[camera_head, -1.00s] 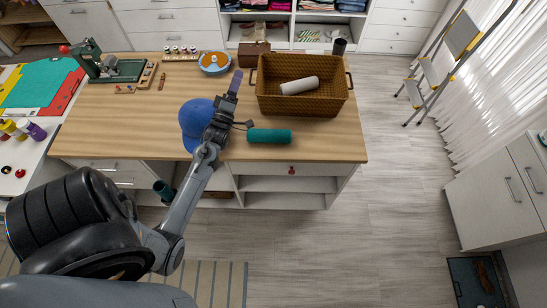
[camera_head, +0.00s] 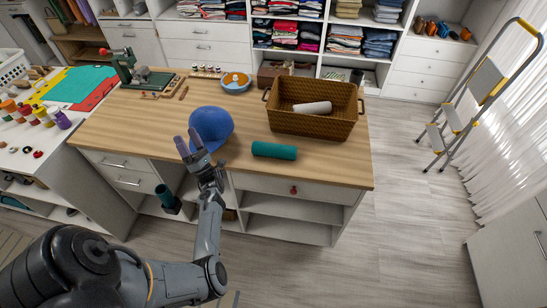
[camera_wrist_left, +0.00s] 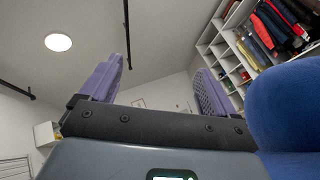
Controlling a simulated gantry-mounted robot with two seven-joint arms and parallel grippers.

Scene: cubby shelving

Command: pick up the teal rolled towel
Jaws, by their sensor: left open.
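The teal rolled towel (camera_head: 274,150) lies on the wooden top near its front edge, right of the blue cap (camera_head: 212,127). My left gripper (camera_head: 189,144), with purple fingers, is open and points upward at the counter's front edge, just in front of the cap and left of the towel. In the left wrist view the open fingers (camera_wrist_left: 160,85) have nothing between them, and the cap (camera_wrist_left: 290,110) fills the right side. The towel is not in that view.
A brown wicker basket (camera_head: 312,122) holding a pale roll (camera_head: 312,107) stands behind the towel. An orange-rimmed blue bowl (camera_head: 236,83) and a green device (camera_head: 138,72) stand farther back. Bare wood lies right of the towel. A stepladder (camera_head: 470,95) stands at the right.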

